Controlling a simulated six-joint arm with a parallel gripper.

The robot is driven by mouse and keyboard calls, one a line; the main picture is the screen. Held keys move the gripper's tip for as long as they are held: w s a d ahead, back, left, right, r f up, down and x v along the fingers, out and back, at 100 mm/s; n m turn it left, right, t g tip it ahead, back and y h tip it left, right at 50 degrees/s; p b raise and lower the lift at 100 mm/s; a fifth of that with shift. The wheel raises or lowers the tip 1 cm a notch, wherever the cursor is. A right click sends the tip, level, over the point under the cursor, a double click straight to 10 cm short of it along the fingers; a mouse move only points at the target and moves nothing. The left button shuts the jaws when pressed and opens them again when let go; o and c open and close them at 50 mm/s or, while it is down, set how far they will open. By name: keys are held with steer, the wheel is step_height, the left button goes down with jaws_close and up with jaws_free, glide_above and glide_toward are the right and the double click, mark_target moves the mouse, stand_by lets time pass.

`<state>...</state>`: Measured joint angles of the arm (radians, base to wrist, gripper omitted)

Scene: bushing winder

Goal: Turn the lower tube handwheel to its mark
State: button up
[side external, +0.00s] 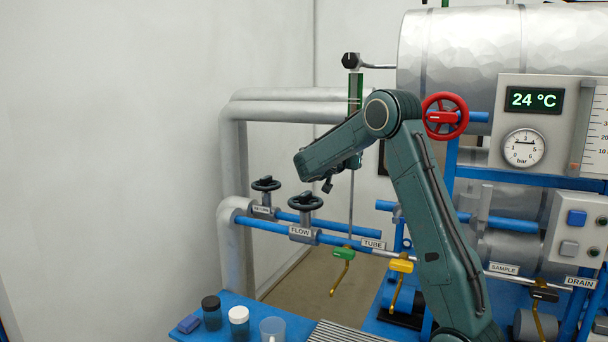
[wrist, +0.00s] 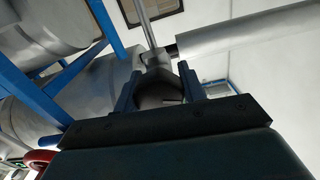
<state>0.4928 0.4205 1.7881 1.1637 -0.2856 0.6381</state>
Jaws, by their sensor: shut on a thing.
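In the wrist view the two dark fingers of my gripper (wrist: 158,82) are shut on a dark round handwheel (wrist: 158,96), one on each side. A short pale line shows on its face. A grey metal fitting (wrist: 157,62) sits just beyond it, with a thin rod rising from it. In the side external view my forearm hides this handwheel and most of my gripper. The green sight tube (side external: 355,92) stands just above my wrist, with a black upper knob (side external: 350,60) at its top. I cannot make out the target mark.
A red handwheel (side external: 445,116) stands right of my elbow. Black handwheels marked RETURN (side external: 266,184) and FLOW (side external: 305,202) are below left of my wrist. Green (side external: 343,254) and yellow (side external: 401,265) levers hang lower. A blue bench (side external: 222,306) holds jars. Open space lies left.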

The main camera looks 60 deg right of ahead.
steer(key=shift+m, duration=1.2)
steer(key=o, duration=1)
steer(key=shift+c, duration=0.2)
steer(key=shift+a, duration=0.1)
steer(key=a, duration=1.3)
steer(key=shift+a, duration=0.3)
